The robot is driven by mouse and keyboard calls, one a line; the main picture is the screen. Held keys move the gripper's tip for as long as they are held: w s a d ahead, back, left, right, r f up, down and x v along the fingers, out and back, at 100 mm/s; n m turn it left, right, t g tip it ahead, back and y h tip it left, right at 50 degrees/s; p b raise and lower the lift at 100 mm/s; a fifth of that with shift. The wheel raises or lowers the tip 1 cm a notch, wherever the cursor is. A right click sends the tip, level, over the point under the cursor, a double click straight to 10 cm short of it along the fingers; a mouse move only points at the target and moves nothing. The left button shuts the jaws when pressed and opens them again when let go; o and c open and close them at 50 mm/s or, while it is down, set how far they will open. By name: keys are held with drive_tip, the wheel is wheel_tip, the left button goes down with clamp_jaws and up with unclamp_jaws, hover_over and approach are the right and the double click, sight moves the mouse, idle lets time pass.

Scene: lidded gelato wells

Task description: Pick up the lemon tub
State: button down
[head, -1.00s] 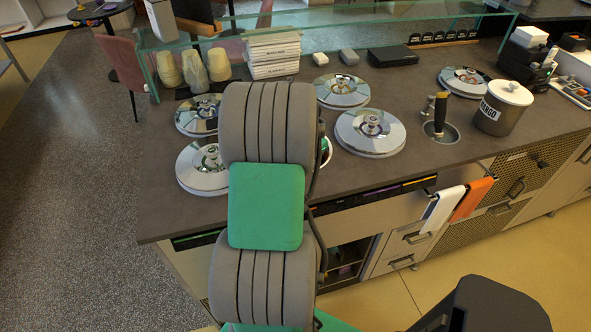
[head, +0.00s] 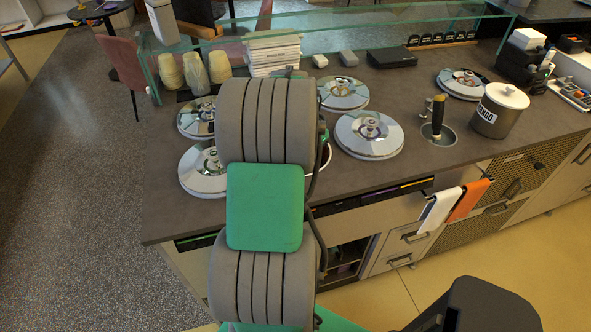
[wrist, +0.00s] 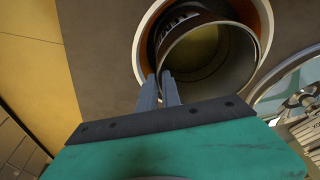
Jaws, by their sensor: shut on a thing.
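In the wrist view, a steel tub (wrist: 243,62) with a dull yellow inside sits at an open round well (wrist: 144,50). A black-and-white label on it is too cut off to read, but the yellow fits the lemon tub. It looks raised from or tilted in the well; I cannot tell how far. My gripper (wrist: 166,76) is shut on the near left part of its rim. In the head view my arm hides the gripper and the tub; only a sliver of the well's rim (head: 327,157) shows beside the arm.
Steel lids (head: 369,135) cover other wells on both sides. A mango canister (head: 499,110) and a round sink with a black-handled tool (head: 438,113) stand to the right. A glass guard (head: 380,32), cups (head: 195,72) and stacked boxes (head: 273,52) are at the back.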

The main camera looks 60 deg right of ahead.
drive_tip(key=d+p+v, duration=0.1)
drive_tip(key=p+v, duration=0.1)
drive_tip(key=v, duration=0.4)
drive_tip(key=s+d+p+v, duration=0.1)
drive_tip(key=p+v, duration=0.2)
drive_tip(key=v, duration=0.3)
drive_tip(key=shift+d+r, duration=0.35)
drive_tip(key=shift+r, duration=0.2)
drive_tip(key=shift+w, duration=0.1)
idle(0.6)
